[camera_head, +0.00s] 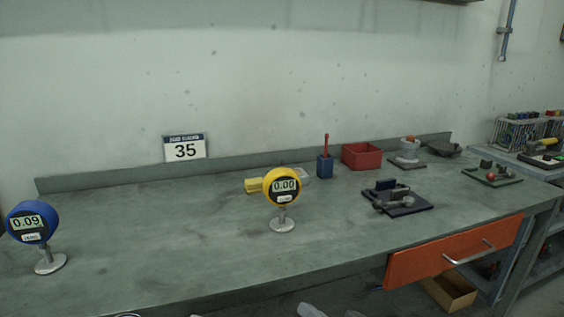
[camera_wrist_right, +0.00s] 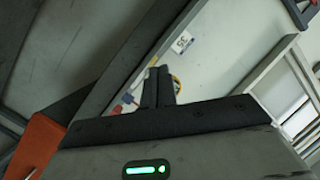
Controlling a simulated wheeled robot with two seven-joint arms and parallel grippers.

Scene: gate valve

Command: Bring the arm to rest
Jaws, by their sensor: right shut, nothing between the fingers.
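My right gripper (camera_wrist_right: 158,73) shows in the right wrist view as two dark fingers pressed together, with nothing between them. It points towards the wall and bench, clear of any object. In the head view only pale shapes show at the bottom edge, and I cannot make out its fingers there. My left gripper is not clearly seen. A blue gauge (camera_head: 33,222) reading 0.09 stands at the bench's left. A yellow gauge (camera_head: 283,186) reading 0.00 stands near the middle, with a yellow part (camera_head: 253,185) behind it. A dark plate (camera_head: 413,206) with metal fittings lies to the right.
The grey bench (camera_head: 150,235) has clear room between the gauges. A red bin (camera_head: 361,155), a blue holder (camera_head: 325,167) and a pale fitting (camera_head: 408,152) stand at the back. An orange drawer (camera_head: 430,261) is at the front right. A sign (camera_head: 185,148) reads 35.

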